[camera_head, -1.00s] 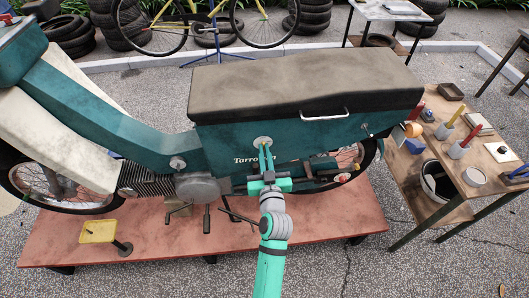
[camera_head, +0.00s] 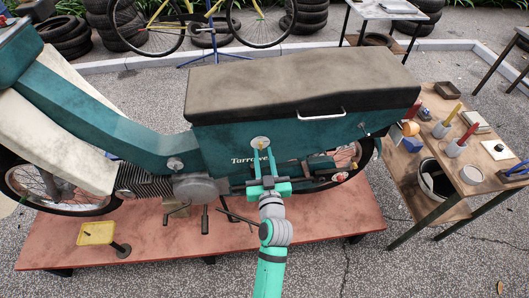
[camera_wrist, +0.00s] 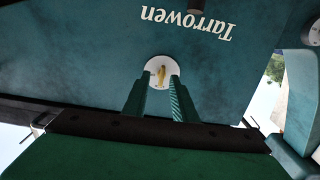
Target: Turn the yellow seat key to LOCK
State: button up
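The yellow seat key (camera_wrist: 160,72) sits in a round pale lock plate (camera_wrist: 151,66) on the teal side panel, below the seat. The lock plate also shows in the head view (camera_head: 259,142); the key cannot be made out there. In the wrist view my gripper (camera_wrist: 159,79) is open, with its two fingers apart. The fingertips reach the lower edge of the plate, one on either side of the key, with gaps visible. I cannot tell how deep the tips are relative to the key. No LOCK mark is legible.
The motorbike's dark seat (camera_head: 300,80) overhangs the panel and has a chrome handle (camera_head: 321,115). The bike stands on a red platform (camera_head: 150,240). A wooden side table (camera_head: 435,208) with tools and cups is at the right. Grey paving is open in front.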

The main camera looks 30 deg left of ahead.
jog(key=v, duration=0.9)
dwell(0.3)
jog(key=s+d+f+m+t+h, duration=0.1)
jog(key=s+d+f+m+h, duration=0.25)
jog(key=s+d, duration=0.35)
jog(key=s+d+f+m+h, duration=0.2)
jog(key=s+d+f+h, duration=0.3)
jog(key=d, duration=0.4)
jog(key=s+d+r+m+h, duration=0.1)
jog(key=s+d, duration=0.2)
jog(key=s, duration=0.5)
jog(key=s+d+r+m+h, duration=0.1)
jog(key=s+d+r, duration=0.1)
jog(key=s, duration=0.6)
jog(key=shift+d, duration=0.55)
